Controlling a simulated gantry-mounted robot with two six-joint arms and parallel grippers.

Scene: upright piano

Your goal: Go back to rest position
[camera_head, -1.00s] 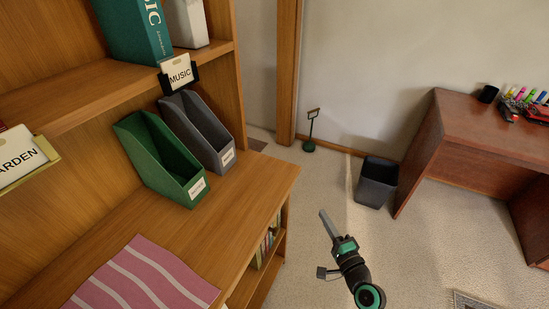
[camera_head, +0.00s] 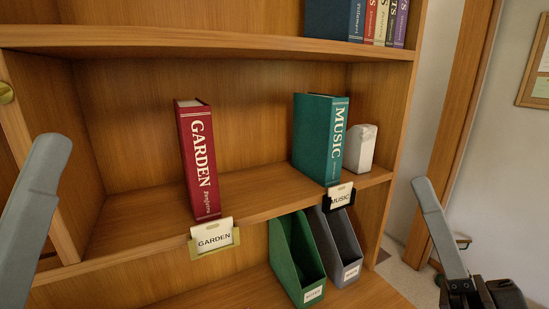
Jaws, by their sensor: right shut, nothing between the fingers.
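My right gripper (camera_head: 423,187) is at the right edge of the head view. Its grey fingers are shut and empty, pointing up in front of the bookcase's right side and the wall. It is apart from the shelf and the books. A grey finger-like part of my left gripper (camera_head: 51,145) rises at the left edge, in front of the bookcase's left side. Only this part shows, so its opening cannot be told.
A red GARDEN book (camera_head: 198,160) and a teal MUSIC book (camera_head: 320,138) stand upright on the shelf (camera_head: 255,190), with a white object (camera_head: 360,148) beside the teal one. Green (camera_head: 297,262) and grey (camera_head: 340,245) holders stand below. Several books line the upper shelf (camera_head: 200,38).

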